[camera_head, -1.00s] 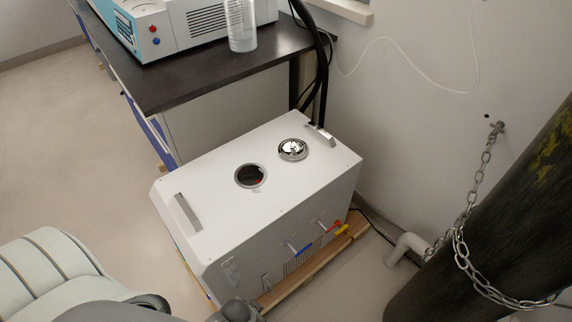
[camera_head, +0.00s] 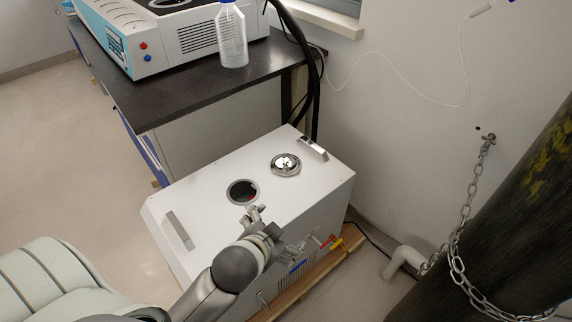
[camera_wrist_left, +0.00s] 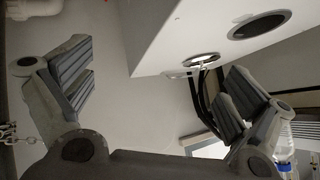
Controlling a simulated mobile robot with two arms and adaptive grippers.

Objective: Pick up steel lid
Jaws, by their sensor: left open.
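The steel lid (camera_head: 285,163) is a shiny round disc lying on the white top of the box-shaped unit (camera_head: 205,185), beside a round dark opening (camera_head: 243,192) and near the back handle. It also shows in the left wrist view as a small bright disc with a knob (camera_wrist_left: 201,60). My left gripper (camera_head: 279,230) is over the front edge of the unit, in front of the lid and apart from it. Its fingers are spread with nothing between them, as the left wrist view shows (camera_wrist_left: 162,80). My right gripper is not in view.
Metal handles stand at both ends of the unit's top, one at the left (camera_head: 180,231) and one by the lid (camera_head: 312,149). A dark bench (camera_head: 190,100) behind carries a machine and a plastic bottle (camera_head: 232,38). A chained dark cylinder (camera_head: 490,200) stands right.

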